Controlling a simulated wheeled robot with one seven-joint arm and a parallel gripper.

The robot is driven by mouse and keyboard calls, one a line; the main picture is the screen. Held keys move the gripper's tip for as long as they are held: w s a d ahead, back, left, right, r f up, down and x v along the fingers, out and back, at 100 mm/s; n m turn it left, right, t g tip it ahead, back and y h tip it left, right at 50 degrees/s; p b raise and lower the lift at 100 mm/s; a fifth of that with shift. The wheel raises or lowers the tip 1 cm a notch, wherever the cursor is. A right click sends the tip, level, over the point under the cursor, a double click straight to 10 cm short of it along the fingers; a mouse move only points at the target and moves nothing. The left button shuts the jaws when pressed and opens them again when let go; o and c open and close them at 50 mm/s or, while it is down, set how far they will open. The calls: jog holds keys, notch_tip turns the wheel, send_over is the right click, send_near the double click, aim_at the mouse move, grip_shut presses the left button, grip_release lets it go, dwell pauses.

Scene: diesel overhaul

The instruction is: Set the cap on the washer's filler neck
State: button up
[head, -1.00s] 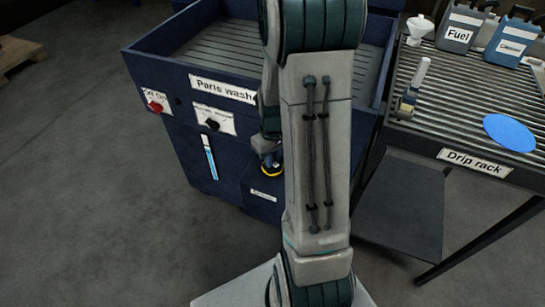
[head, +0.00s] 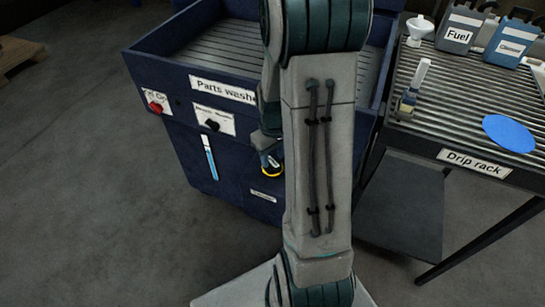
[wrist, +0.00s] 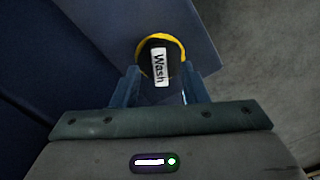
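The cap (wrist: 147,62) is dark, with a white label reading "Wash", in the wrist view. My gripper (wrist: 160,76) has one finger on each side of it and appears shut on it. A yellow ring (wrist: 178,45) curves around the cap's far side; I cannot tell whether it belongs to the cap or the neck. In the head view the yellow ring (head: 271,173) shows at the low front ledge of the blue parts washer (head: 185,120), left of my arm. The filler neck is hidden beneath the cap, and any gap between them cannot be told.
The drip rack (head: 440,130) stands to the right, holding a fuel can (head: 459,32), a cleaner can (head: 512,45), a white funnel (head: 418,30) and a blue disc (head: 509,133). My arm blocks part of the washer's front.

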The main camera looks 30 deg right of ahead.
notch_tip(320, 180, up, 12)
jog(key=p, duration=0.1)
jog(key=shift+r+p, duration=0.2)
jog(key=shift+p, duration=0.1)
